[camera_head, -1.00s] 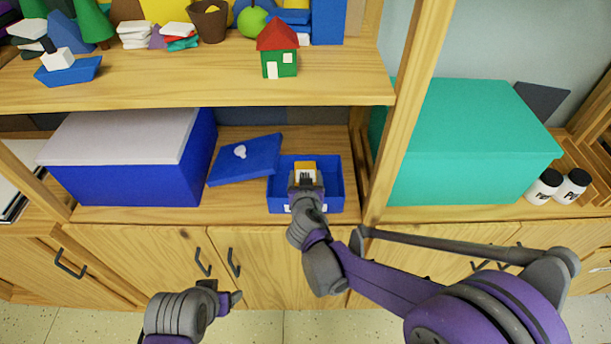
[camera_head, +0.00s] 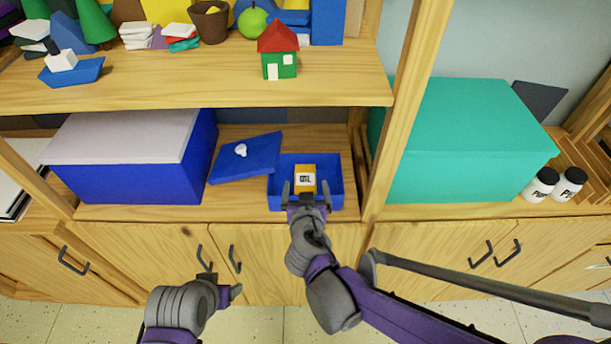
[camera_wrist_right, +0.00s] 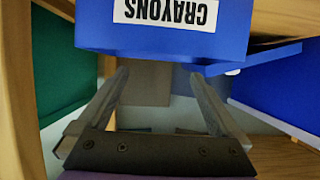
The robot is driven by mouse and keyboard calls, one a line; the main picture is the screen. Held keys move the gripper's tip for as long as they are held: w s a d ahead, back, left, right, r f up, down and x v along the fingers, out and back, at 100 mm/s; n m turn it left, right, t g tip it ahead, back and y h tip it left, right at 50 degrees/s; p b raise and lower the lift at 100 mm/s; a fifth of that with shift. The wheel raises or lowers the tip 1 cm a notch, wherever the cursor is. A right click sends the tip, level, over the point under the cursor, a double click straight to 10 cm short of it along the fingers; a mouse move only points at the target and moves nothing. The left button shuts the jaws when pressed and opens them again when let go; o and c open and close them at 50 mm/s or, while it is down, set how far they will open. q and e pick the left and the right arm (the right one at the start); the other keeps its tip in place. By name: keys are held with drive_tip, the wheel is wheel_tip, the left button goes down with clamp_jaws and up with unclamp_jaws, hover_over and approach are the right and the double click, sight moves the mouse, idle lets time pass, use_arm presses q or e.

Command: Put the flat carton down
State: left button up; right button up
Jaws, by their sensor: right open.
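A small yellow-orange carton (camera_head: 305,172) with a white label lies inside the blue open box (camera_head: 334,190) on the lower shelf. In the right wrist view the box's blue front (camera_wrist_right: 160,42) carries a label reading CRAYONS, seen upside down; the carton is hidden there. My right gripper (camera_head: 306,193) is open and empty at the front edge of the box, just on the near side of the carton. Its spread fingers (camera_wrist_right: 158,85) also show in the wrist view with nothing between them. My left gripper (camera_head: 224,287) is low in front of the cabinet doors; its jaws are unclear.
A blue lid (camera_head: 246,160) with a white knob leans left of the box. A large blue box with a pale lid (camera_head: 125,137) stands farther left. A wooden upright (camera_head: 404,120) and a teal box (camera_head: 465,140) are to the right. A shelf with toys (camera_head: 190,88) is above.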

drive_tip(key=s+d+f+m+g+h, duration=0.15)
drive_tip(key=s+d+g, duration=0.25)
drive_tip(key=s+d, duration=0.75)
drive_tip(key=s+d+f+g, duration=0.1)
drive_tip(key=s+d+g, duration=0.1)
drive_tip(key=s, duration=0.3)
drive_tip(key=s+d+f+n+g+y, duration=0.1)
drive_tip(key=s+d+f+g, duration=0.1)
drive_tip(key=s, duration=0.4)
drive_tip(key=shift+d, duration=0.85)
drive_tip(key=shift+f+n+y, duration=0.1)
drive_tip(key=shift+n+y, duration=0.15)
drive_tip(key=shift+c, duration=0.3)
